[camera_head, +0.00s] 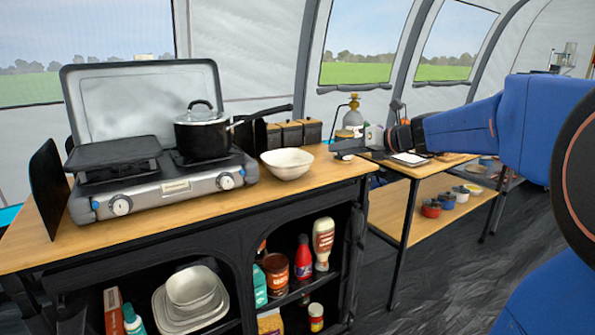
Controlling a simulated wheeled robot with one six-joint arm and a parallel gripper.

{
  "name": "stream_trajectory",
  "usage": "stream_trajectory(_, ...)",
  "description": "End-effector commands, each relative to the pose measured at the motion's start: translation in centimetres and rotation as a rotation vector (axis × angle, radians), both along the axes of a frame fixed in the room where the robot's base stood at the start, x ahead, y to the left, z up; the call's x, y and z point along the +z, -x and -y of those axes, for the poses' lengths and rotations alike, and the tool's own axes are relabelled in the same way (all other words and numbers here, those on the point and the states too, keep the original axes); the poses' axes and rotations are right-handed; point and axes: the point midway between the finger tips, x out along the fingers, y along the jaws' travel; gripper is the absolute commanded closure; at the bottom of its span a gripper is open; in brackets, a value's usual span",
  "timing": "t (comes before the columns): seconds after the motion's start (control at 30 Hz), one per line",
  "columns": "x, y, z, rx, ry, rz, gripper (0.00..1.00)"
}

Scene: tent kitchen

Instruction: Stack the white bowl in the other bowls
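The white bowl (287,165) stands upright and empty on the wooden top of the kitchen unit, right of the stove. Other pale bowls (190,290) sit stacked in the left compartment of the unit below, with square plates under them. My gripper (342,147) reaches in from the right at the right end of the counter. It is right of the white bowl and apart from it. Its fingers are small and seen side-on, so I cannot make out the gap between them.
A camping stove (170,190) with a black pot (203,135) fills the counter's left part; the pot's handle points toward the bowl. Canisters (290,133) stand behind the bowl. Bottles and jars (303,258) fill the right compartment. A lower side table (425,205) stands at right.

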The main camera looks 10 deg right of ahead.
Motion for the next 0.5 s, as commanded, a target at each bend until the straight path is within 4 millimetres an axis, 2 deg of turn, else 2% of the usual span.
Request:
stream_trajectory(0.17, -0.3, -1.4, -0.4, -0.012, -0.028, -0.005, 0.71)
stream_trajectory(0.5, -2.5, -6.2, -3.3, -0.01, -0.024, -0.007, 0.71)
